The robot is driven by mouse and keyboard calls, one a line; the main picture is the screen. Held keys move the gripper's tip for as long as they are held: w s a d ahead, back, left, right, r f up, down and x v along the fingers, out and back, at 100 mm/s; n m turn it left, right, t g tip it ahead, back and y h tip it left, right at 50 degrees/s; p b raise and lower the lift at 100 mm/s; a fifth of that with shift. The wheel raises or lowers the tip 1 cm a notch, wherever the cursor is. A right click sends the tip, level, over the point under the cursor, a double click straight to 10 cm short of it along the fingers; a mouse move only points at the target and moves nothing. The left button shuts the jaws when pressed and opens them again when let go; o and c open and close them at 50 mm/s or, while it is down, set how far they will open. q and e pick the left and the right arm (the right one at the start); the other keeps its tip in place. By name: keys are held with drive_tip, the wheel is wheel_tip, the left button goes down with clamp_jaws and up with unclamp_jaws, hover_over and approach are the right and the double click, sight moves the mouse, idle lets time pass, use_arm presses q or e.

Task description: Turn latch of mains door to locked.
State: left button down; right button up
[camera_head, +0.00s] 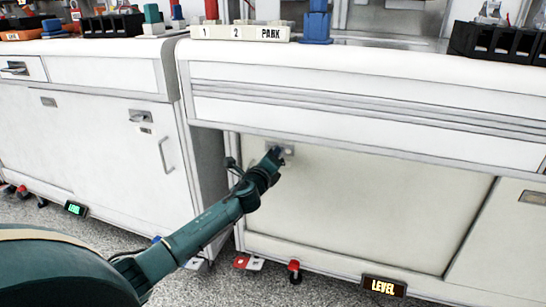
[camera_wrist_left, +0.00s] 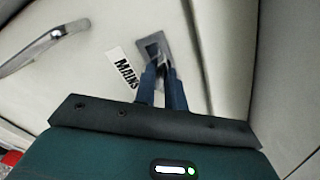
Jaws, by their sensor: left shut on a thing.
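The mains door (camera_head: 380,205) is the broad pale panel of the middle cabinet. Its latch plate (camera_head: 289,150) is at the panel's upper left, partly behind my left gripper (camera_head: 275,155). The two fingers of my left gripper (camera_wrist_left: 163,78) are shut on the latch there. The fingers cover much of the latch, so I cannot tell which way it is turned. My right gripper is in neither view.
A metal bar handle (camera_wrist_left: 42,45) lies left of the label in the wrist view. The left cabinet (camera_head: 85,150) has its own latch and handle. A "1 2 PARK" block (camera_head: 240,33) stands on the counter.

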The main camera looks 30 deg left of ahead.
use_arm(q)
drive_tip(key=n, duration=0.7)
drive_tip(key=shift+p, duration=0.4)
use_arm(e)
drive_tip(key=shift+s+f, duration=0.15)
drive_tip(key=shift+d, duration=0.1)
use_arm(q)
drive_tip(key=c, duration=1.5)
unclamp_jaws()
drive_tip(key=shift+o, duration=0.2)
drive_tip(key=shift+s, duration=0.1)
